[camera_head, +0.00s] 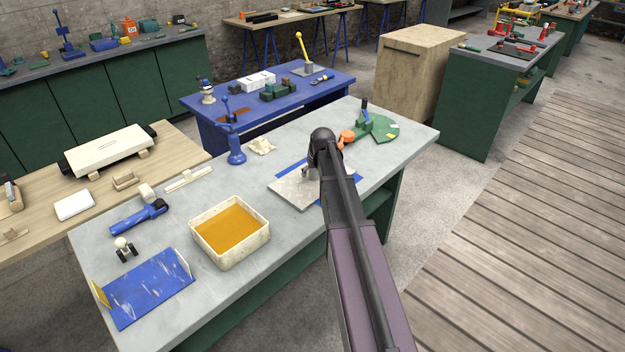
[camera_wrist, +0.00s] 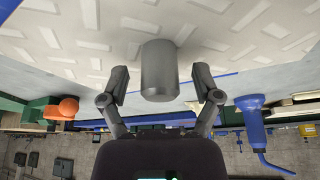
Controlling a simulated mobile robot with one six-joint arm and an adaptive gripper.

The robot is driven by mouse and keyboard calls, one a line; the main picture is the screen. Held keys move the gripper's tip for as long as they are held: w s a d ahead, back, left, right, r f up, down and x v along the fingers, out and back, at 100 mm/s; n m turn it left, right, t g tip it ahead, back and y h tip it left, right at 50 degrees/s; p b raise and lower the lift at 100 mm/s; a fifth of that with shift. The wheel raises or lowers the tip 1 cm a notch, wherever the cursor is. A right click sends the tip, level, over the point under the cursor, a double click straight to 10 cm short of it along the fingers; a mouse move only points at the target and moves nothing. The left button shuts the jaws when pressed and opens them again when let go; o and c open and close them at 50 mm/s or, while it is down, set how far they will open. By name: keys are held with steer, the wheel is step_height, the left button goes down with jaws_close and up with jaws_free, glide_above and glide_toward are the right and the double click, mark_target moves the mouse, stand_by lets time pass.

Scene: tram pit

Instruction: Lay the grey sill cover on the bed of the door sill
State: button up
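The grey sill cover (camera_head: 295,192) is a flat plate lying on the grey workbench, partly over a blue patch. In the wrist view the cover (camera_wrist: 60,40) fills the top, with raised bars and an upright grey cylindrical knob (camera_wrist: 159,72). My gripper (camera_wrist: 160,80) is open, its fingers on either side of the knob with visible gaps. In the head view my arm hides part of the cover and most of the gripper. A scratched blue plate (camera_head: 150,287) with upright ends, at the bench's near left, looks like the door sill bed.
A cream tub (camera_head: 252,251) with orange contents stands between the cover and the blue plate. A blue-handled tool (camera_head: 139,215) lies left of it. A green fan-shaped piece (camera_head: 381,130) and an orange knob (camera_head: 347,137) are close behind my arm. A blue stand (camera_head: 236,150) is at the back edge.

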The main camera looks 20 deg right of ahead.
jaws_close()
steer(key=shift+r, duration=0.15)
step_height(320, 180, up, 3)
steer(key=p, duration=0.3)
steer(key=shift+r+p, duration=0.2)
steer(key=shift+p, duration=0.2)
steer(key=s, duration=0.5)
steer(key=s+r, duration=0.1)
steer(key=s, duration=0.4)
steer(key=s+d+p, duration=0.1)
steer(key=s, duration=0.4)
steer(key=shift+s+r, duration=0.15)
steer(key=shift+s, duration=0.35)
steer(key=shift+d, duration=0.1)
stand_by(0.3)
